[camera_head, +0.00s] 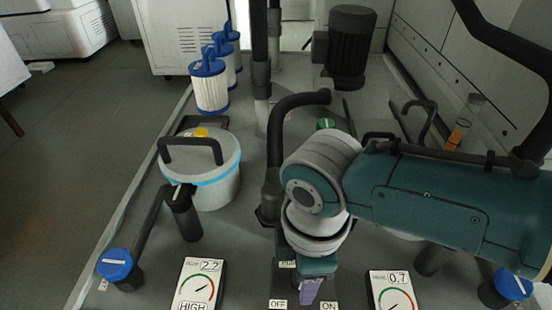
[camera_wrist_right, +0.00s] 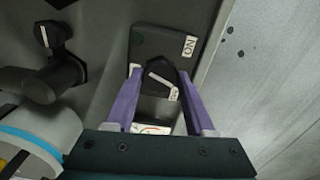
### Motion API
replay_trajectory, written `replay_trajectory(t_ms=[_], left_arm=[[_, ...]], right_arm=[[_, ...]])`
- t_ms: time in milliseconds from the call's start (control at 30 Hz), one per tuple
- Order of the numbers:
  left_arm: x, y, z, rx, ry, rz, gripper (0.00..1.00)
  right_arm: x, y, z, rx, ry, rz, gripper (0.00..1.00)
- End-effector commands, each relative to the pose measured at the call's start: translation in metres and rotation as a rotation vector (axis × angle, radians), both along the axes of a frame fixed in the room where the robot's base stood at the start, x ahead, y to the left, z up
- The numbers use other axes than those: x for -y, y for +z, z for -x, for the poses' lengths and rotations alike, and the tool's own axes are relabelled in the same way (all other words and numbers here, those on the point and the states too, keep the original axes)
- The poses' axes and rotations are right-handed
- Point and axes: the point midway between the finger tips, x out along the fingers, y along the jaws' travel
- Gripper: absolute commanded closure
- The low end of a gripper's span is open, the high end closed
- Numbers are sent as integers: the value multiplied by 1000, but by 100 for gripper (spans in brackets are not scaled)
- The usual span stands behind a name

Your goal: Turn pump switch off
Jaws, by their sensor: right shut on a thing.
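The pump switch (camera_wrist_right: 160,82) is a black knob with a white pointer line on a dark plate (camera_wrist_right: 150,42), seen in the right wrist view. An ON label (camera_wrist_right: 189,47) is at the plate's upper right. My right gripper (camera_wrist_right: 159,72) has its purple fingers on either side of the knob and is shut on it. In the head view, the OFF label (camera_head: 278,303) and ON label (camera_head: 329,306) show at the bottom edge. There my right gripper (camera_head: 311,290) and wrist hide the knob. My left gripper is in neither view.
Gauge panels (camera_head: 199,285) (camera_head: 392,290) flank the switch plate. A lidded white canister (camera_head: 213,185) with a black handle stands at left. Blue-topped valves (camera_head: 116,266) (camera_head: 512,284) sit on both sides. Several blue-capped filters (camera_head: 210,88) stand behind.

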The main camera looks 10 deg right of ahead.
Motion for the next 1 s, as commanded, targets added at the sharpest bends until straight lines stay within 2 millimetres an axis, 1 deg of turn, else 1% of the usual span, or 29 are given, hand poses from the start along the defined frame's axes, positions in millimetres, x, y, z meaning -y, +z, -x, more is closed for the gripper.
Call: replay_trajectory(t_ms=[100, 333, 900, 933, 1000], left_arm=[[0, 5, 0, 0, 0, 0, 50], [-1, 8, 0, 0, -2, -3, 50], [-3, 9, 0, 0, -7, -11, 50], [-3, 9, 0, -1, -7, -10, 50], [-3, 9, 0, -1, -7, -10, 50]], right_arm=[[-1, 2, 0, -2, -66, -1, 100], [-1, 1, 0, -1, -148, -2, 100], [0, 0, 0, 0, -178, -1, 100], [0, 0, 0, 0, -178, -1, 42], [0, 0, 0, 0, -178, -1, 35]])
